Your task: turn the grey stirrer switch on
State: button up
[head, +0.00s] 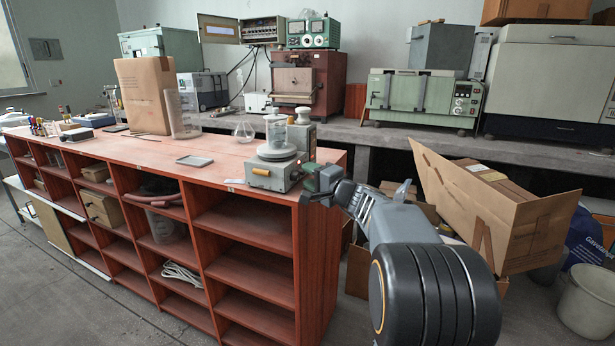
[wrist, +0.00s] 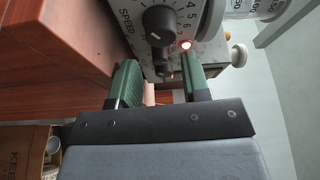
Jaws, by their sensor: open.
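The grey stirrer (head: 268,174) stands at the near right end of the wooden bench, with a glass vessel on its round plate. In the wrist view its front panel (wrist: 208,52) shows a black SPEED dial (wrist: 158,24) and a glowing red lamp (wrist: 186,44). A small dark switch (wrist: 165,71) sits below the dial, partly in shadow; its lever position is hard to tell. My gripper (head: 312,180) is at the stirrer's front right. Its green fingers (wrist: 160,82) are open, one to each side of the switch; contact with it cannot be told.
A white-capped bottle (head: 302,132) stands behind the stirrer. A flat grey tray (head: 195,160) lies left of it. The red-brown bench (head: 140,152) ends just right of the stirrer. An open cardboard box (head: 500,215) stands right of my arm.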

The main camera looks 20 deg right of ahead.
jog(key=shift+w+a, duration=0.25)
jog(key=shift+w, duration=0.4)
